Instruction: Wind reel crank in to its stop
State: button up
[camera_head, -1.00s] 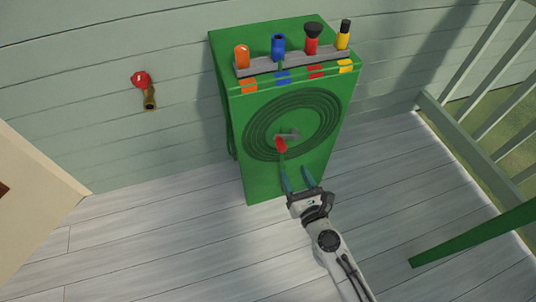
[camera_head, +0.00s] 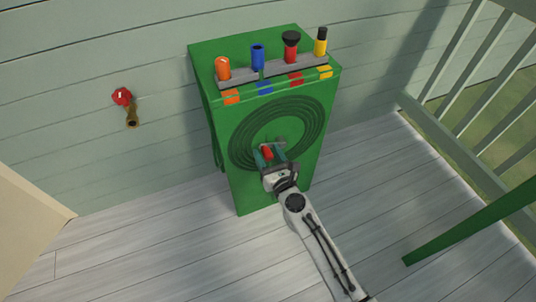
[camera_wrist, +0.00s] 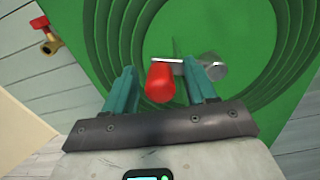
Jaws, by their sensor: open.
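The reel is a green box (camera_head: 240,190) with dark coiled rings on its front face. The crank has a red handle (camera_head: 267,153) on a grey metal arm, which leads to a round hub (camera_wrist: 213,67) to the right of the handle in the wrist view. My gripper (camera_head: 269,154) is open at the front of the reel. In the wrist view the red handle (camera_wrist: 160,84) stands between my two teal fingers (camera_wrist: 163,88), with a gap showing to the right finger.
A grey rack on the box top holds an orange (camera_head: 223,68), a blue (camera_head: 258,57), a red-and-black (camera_head: 291,47) and a yellow-and-black (camera_head: 320,41) nozzle. A brass tap with a red handle (camera_head: 122,97) is on the left wall. A railing (camera_head: 460,150) stands right.

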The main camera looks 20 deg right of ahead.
jog(key=shift+c, duration=0.3)
grip_shut()
dwell(0.4)
